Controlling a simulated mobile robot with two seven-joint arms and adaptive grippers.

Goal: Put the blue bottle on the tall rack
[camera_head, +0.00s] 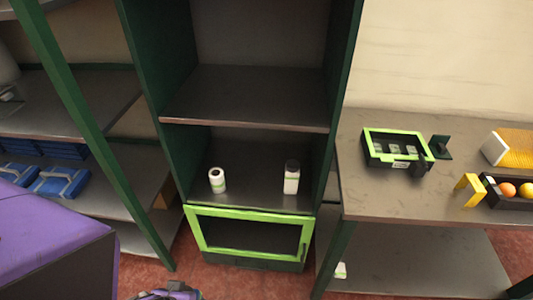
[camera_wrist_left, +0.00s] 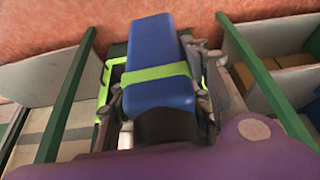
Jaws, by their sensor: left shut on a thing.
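The blue bottle (camera_wrist_left: 158,55) has a light green band and a dark lower end. It shows in the left wrist view, with a finger of my left gripper (camera_wrist_left: 162,98) on each side of it; the gripper is shut on it. The bottle is not visible in the head view. The tall rack (camera_head: 250,95) stands in the middle of the head view, with dark green sides and grey-brown shelves. Its middle shelf is bare. A white roll (camera_head: 217,180) and a white bottle with a dark cap (camera_head: 291,178) stand on the shelf below. My right gripper is not recognisable in either view.
A green-framed box (camera_head: 250,235) fills the rack's bottom. A shelf unit with blue packages (camera_head: 60,182) stands at left, its green post close to the rack. At right, a table (camera_head: 370,205) carries a green-black crate (camera_head: 395,147) and a dark tray with oranges (camera_head: 497,199).

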